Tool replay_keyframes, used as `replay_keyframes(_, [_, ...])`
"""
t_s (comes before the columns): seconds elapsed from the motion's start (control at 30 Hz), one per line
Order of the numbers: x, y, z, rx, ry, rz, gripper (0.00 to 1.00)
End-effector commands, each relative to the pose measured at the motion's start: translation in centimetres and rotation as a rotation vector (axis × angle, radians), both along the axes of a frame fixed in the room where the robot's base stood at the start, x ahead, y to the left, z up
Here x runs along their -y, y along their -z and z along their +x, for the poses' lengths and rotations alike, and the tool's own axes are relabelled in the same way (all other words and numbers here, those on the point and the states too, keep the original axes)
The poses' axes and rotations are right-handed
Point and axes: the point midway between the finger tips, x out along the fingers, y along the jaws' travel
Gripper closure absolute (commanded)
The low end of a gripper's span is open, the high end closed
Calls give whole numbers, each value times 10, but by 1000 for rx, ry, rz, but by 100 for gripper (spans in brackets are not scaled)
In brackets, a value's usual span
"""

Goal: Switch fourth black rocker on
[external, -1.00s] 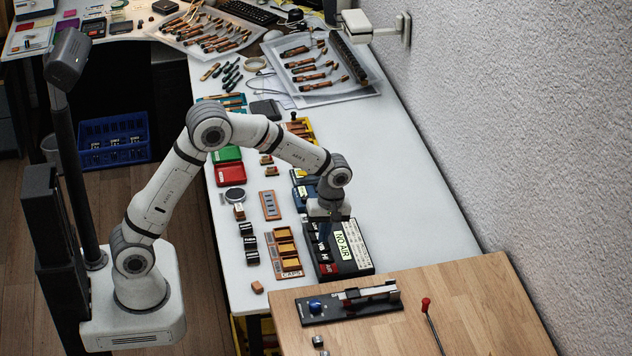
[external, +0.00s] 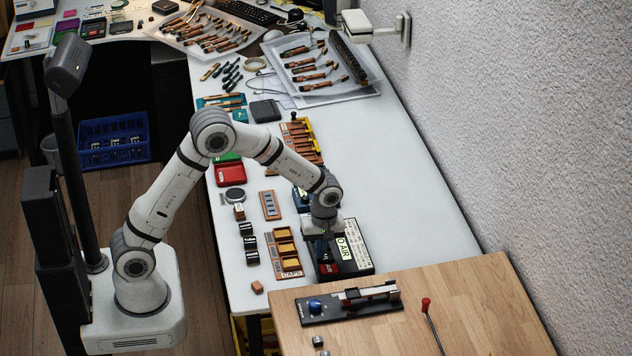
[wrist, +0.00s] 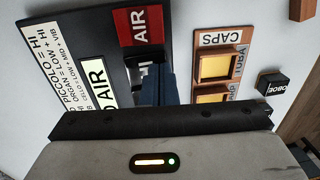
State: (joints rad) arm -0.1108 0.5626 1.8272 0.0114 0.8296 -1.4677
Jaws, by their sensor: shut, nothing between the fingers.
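The black control box (external: 358,270) lies on the white bench under my gripper (external: 323,250). In the wrist view its panel (wrist: 105,40) carries a long white text label, a pale label ending in AIR, and a red piece (wrist: 137,24) marked AIR. A black rocker (wrist: 144,76) with white lettering shows just left of my fingers; its on or off position cannot be told. The other black rockers are hidden behind my gripper. My gripper (wrist: 159,86) is shut and empty, its blue fingers pointing down over the rocker row. Contact cannot be told.
A wooden board (external: 440,310) with a dark device (external: 350,303) is in front. The bench (external: 420,200) towards the wall is clear.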

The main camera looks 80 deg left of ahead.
Motion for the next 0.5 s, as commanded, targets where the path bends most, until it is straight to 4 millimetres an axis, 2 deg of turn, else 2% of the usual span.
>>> replay_keyframes(0.27, [0, 1, 0, -9, 0, 0, 100])
replay_keyframes(0.5, [0, -2, 10, -8, 0, 0, 100])
